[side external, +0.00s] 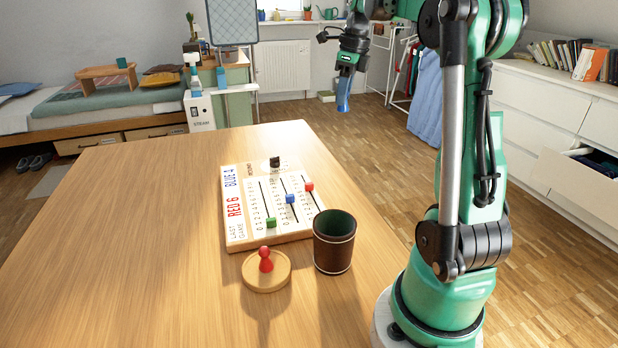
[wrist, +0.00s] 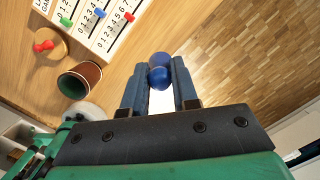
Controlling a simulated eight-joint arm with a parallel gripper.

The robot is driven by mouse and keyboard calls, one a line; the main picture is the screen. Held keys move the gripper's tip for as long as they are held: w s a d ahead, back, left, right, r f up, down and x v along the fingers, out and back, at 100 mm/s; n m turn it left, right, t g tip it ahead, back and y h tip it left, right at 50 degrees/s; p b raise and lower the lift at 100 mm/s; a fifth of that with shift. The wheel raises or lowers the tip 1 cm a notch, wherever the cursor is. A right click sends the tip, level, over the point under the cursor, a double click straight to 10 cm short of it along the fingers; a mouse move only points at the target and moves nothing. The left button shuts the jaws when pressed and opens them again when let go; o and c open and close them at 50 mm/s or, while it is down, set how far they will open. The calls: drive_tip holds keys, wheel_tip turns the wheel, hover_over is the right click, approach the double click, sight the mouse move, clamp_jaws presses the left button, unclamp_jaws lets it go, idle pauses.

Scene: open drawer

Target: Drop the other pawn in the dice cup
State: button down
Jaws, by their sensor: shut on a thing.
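My gripper (side external: 343,103) is raised high at the back of the side view, past the table's far right corner. In the wrist view its fingers (wrist: 160,78) are shut on a blue pawn (wrist: 159,66), whose rounded head and body show between the tips. The dice cup (side external: 334,252), dark brown with a green lining, stands upright on the table, far from my gripper. It also shows in the wrist view (wrist: 88,76); its bottom inside is hidden. A red pawn (side external: 266,261) stands on a round wooden disc (side external: 252,280) left of the cup; it also shows in the wrist view (wrist: 44,46).
A white scoreboard (side external: 240,237) with green, blue and red sliders and a black piece (side external: 275,162) at its far end lies behind the cup and disc. The wooden table (side external: 120,240) is clear at left. A white dresser (side external: 545,95) with an open drawer stands at right.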

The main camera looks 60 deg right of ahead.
drive_tip(key=s+a+r, duration=0.2)
drive_tip(key=s+a, duration=0.1)
drive_tip(key=a, duration=0.8)
drive_tip(key=s+a+f, duration=0.3)
drive_tip(key=s+a, duration=0.2)
drive_tip(key=a, duration=0.3)
wheel_tip(320, 180, down, 6)
drive_tip(key=shift+a, duration=0.15)
drive_tip(key=shift+w, duration=0.1)
drive_tip(key=c, duration=0.6)
unclamp_jaws()
drive_tip(key=shift+r, duration=0.1)
